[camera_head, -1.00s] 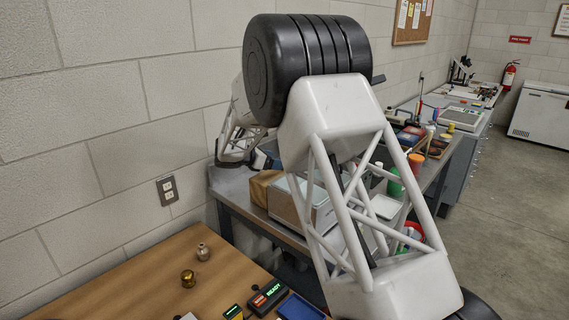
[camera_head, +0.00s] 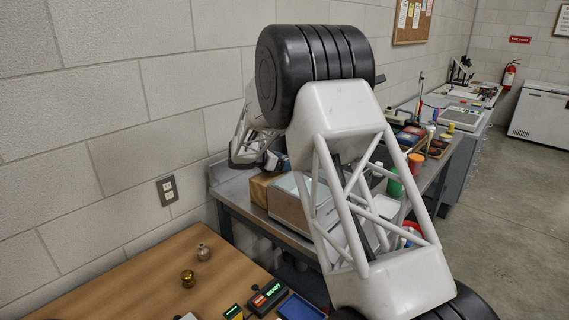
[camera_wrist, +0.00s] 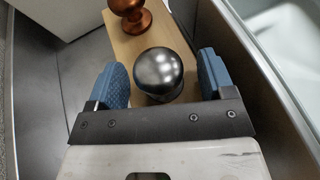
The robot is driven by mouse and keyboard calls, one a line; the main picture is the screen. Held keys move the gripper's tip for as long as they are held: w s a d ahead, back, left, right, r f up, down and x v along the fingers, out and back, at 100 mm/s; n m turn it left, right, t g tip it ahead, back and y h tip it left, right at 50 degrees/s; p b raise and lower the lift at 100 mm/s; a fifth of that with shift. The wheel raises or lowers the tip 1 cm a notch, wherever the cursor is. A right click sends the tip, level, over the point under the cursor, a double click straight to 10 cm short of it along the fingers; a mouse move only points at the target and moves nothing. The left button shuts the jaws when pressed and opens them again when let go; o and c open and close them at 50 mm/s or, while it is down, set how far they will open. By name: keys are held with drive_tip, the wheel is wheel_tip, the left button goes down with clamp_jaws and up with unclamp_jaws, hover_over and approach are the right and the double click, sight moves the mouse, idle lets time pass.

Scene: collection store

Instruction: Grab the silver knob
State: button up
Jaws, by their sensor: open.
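The silver knob (camera_wrist: 158,73) is a dark, shiny rounded knob standing on a light wooden board (camera_wrist: 178,38) in the wrist view. My gripper (camera_wrist: 160,66) is open, with its blue finger pads left and right of the knob. Gaps show between the knob and both pads, the left one narrower low down. Whether the pads are level with the knob in height I cannot tell. In the head view my arm reaches over the grey bench (camera_head: 228,192), and I cannot make out the silver knob there.
A copper knob (camera_wrist: 130,16) stands on the same board, just beyond the silver one. A metal box (camera_head: 290,207) is close on the right of the board. A wooden table (camera_head: 150,270) in front holds a brass knob (camera_head: 188,279) and a dull beige-grey knob (camera_head: 203,252).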

sight(283, 157)
drive_tip(key=c, duration=1.1)
drive_tip(key=shift+r, duration=0.1)
drive_tip(key=shift+r, duration=4.95)
